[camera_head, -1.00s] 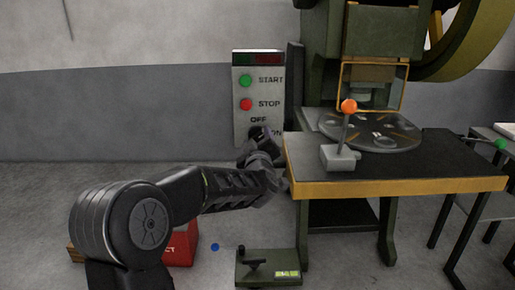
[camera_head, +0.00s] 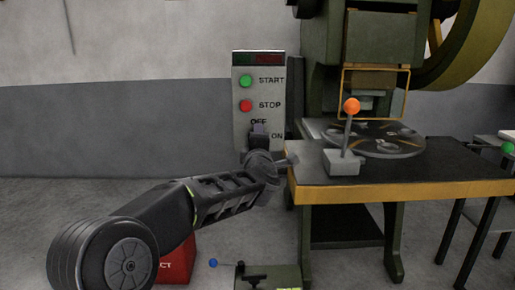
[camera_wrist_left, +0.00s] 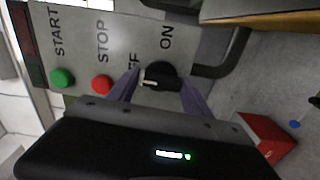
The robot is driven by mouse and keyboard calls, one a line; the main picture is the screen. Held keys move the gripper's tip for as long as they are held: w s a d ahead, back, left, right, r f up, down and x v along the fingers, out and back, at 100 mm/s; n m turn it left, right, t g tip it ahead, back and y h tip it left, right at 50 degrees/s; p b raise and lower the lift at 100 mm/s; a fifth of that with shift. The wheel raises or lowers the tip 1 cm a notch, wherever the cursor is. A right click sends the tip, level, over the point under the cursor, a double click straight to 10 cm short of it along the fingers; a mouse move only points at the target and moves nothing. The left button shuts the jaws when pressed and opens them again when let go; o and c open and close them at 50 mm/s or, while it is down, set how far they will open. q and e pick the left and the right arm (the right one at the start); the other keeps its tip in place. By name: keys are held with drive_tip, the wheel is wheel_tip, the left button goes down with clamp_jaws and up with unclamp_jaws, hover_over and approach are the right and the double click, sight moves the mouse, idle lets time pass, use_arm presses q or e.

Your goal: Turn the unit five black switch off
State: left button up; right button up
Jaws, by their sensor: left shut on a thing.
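The control panel (camera_head: 242,116) has a green START button (camera_head: 246,81), a red STOP button (camera_head: 246,106) and a black switch below, by the OFF and ON labels. In the left wrist view the black switch (camera_wrist_left: 163,76) is a round knob with a white mark on its left, on the OFF side. My left gripper (camera_wrist_left: 160,90) is shut on this knob, with one finger on each side. In the head view the gripper (camera_head: 259,135) covers most of the knob. My right gripper is not in view.
A press table (camera_head: 420,187) with an orange-knobbed lever (camera_head: 351,106) stands close to the right of my left wrist. A red box (camera_head: 178,262) and a green pedal unit (camera_head: 283,274) are on the floor below.

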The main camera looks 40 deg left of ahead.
use_arm(q)
drive_tip(key=shift+n, duration=0.4)
drive_tip(key=o, duration=1.4)
drive_tip(key=shift+c, duration=0.2)
drive_tip(key=p+v, duration=0.1)
drive_tip(key=v, duration=0.7)
drive_tip(key=shift+w, duration=0.1)
